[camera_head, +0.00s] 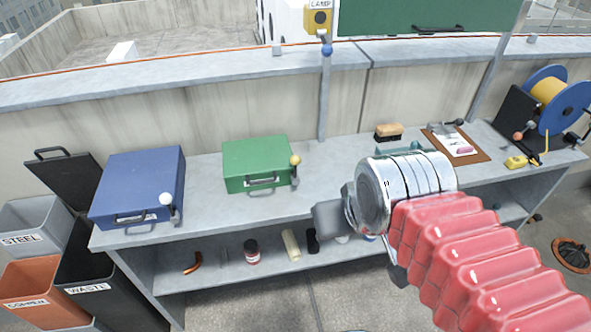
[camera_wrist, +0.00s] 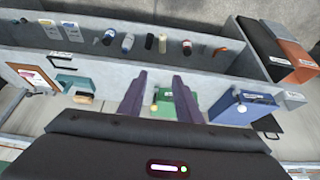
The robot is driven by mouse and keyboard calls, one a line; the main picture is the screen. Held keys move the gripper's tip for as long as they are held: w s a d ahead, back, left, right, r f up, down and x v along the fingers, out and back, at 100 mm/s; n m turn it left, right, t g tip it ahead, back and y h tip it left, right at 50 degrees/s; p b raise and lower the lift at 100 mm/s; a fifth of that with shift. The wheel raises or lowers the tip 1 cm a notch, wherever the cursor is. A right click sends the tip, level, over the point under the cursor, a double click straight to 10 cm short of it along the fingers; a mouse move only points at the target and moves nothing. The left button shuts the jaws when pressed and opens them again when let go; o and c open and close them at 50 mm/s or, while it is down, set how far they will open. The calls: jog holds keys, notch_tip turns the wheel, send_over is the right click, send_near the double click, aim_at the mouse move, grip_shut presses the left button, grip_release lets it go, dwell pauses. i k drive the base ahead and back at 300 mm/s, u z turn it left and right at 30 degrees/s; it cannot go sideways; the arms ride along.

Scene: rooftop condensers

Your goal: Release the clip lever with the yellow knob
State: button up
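The clip lever with the yellow knob (camera_head: 295,160) stands nearly upright at the right front corner of the green case (camera_head: 256,156). The case is shut and sits on the grey bench. My gripper (camera_head: 328,220) is in front of the bench, to the right of the case and apart from the lever. In the wrist view, which looks upside down, my two purple fingers (camera_wrist: 160,78) are spread with nothing between their tips. The green case (camera_wrist: 184,100) shows around the right finger, and the yellow knob (camera_wrist: 154,107) shows between the fingers.
A blue case (camera_head: 138,185) with a white-knobbed lever (camera_head: 166,199) stands to the left. A post with a blue knob (camera_head: 326,49) rises behind. A brush (camera_head: 389,131), clipboard (camera_head: 460,148) and cable reel (camera_head: 550,95) are to the right. Bins stand at far left.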

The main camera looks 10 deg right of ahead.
aim_at(294, 160)
jog(key=k, duration=0.65)
jog(key=u, duration=0.7)
jog(key=i, duration=1.5)
jog(key=z, duration=0.15)
